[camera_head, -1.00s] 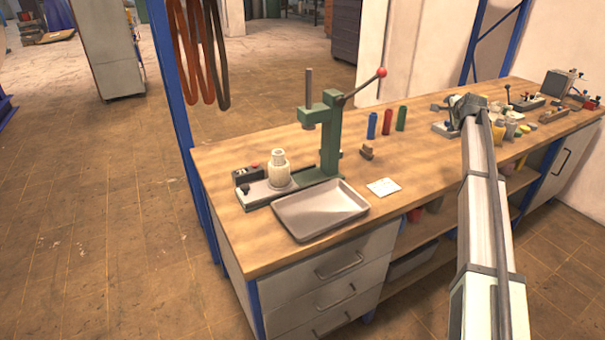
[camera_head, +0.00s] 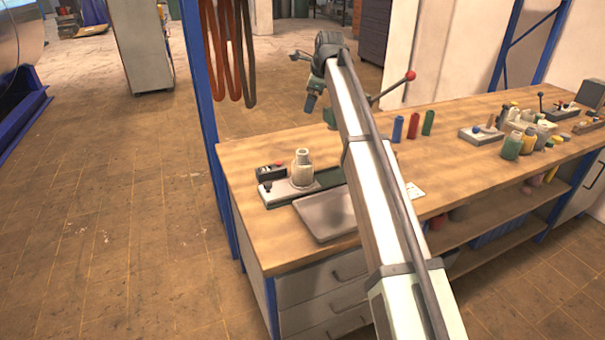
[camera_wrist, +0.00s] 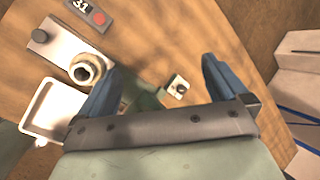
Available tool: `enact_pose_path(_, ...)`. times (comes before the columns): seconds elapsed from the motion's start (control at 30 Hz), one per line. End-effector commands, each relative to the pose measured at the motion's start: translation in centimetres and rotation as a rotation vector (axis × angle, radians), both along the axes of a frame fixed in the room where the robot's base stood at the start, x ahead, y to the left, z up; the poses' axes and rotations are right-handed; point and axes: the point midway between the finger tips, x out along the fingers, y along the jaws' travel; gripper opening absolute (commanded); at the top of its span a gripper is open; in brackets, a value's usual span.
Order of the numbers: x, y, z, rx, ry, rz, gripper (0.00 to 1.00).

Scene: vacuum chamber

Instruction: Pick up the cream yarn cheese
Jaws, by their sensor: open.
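The cream yarn cheese (camera_head: 302,170) stands upright on a grey plate on the workbench, at the left end. In the wrist view it (camera_wrist: 87,70) lies just left of my left finger, seen from above with its top opening showing. My gripper (camera_head: 310,106) hangs above the bench, near the green press and higher than the cheese. In the wrist view my gripper (camera_wrist: 162,66) is open, with two blue fingers wide apart and nothing between them but bench top and a green part. It is apart from the cheese.
A grey tray (camera_head: 318,217) lies in front of the cheese. A dark box (camera_head: 270,172) with a red button is behind it. The green press, partly hidden by my arm, stands to its right. Blue (camera_head: 397,129), red (camera_head: 412,124) and green (camera_head: 428,122) cylinders stand farther right.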

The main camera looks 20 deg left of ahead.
Motion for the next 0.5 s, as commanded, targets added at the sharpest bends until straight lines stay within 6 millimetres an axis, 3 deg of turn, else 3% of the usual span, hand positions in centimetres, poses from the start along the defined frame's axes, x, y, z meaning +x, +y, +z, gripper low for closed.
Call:
enact_pose_path(0.03, -2.7, 1.2, -1.6, -0.015, 0.070, -0.013, 1.00)
enact_pose_path(0.1, -5.1, 1.6, -3.1, -0.038, 0.159, -0.054, 1.00)
enact_pose_path(0.2, -7.2, 0.9, -4.8, -0.076, 0.265, -0.132, 1.00)
enact_pose_path(0.5, -9.7, -2.2, -6.9, -0.157, 0.431, -0.308, 1.00)
